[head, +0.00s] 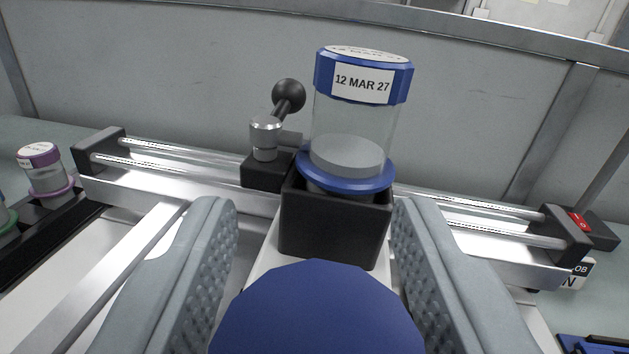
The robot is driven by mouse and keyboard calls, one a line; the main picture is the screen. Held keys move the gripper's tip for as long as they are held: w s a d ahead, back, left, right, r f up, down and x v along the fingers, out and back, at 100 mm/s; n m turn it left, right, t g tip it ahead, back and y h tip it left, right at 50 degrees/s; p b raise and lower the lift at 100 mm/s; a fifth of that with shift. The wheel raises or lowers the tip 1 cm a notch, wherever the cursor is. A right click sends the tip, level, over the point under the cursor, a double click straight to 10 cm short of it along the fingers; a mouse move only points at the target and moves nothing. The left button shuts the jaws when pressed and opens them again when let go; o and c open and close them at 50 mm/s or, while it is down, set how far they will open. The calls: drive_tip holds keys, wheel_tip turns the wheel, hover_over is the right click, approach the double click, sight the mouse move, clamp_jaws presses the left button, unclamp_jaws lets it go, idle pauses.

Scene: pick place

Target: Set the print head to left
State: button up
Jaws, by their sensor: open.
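A carriage block (262,172), which looks like the print head, sits on two silver rails (450,205), a little left of their middle. A lever with a silver base and black ball knob (288,94) rises from it and leans right. A clear jar (352,125) with a blue lid labelled "12 MAR 27" stands upright in a black holder (333,225) in front of the rails, hiding part of the carriage area. My gripper (316,215) is open, its two grey fingers in front of and either side of the holder, apart from the lever.
Black end blocks (100,165) cap the rails; the right one (567,232) has a red switch beside it. Jars in a black rack (45,168) stand at left. A dark blue rounded shape (316,315) fills the bottom centre. A grey panel stands behind.

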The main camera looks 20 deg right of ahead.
drive_tip(key=shift+w+d, duration=0.1)
drive_tip(key=shift+w, duration=0.2)
drive_tip(key=shift+c, duration=0.3)
clamp_jaws()
drive_tip(key=w+a, duration=0.4)
drive_tip(key=a, duration=0.4)
drive_tip(key=w+a, duration=0.5)
drive_tip(key=a, duration=0.3)
drive_tip(key=shift+a, duration=0.35)
drive_tip(key=shift+o, duration=0.3)
unclamp_jaws()
drive_tip(key=shift+a, duration=0.25)
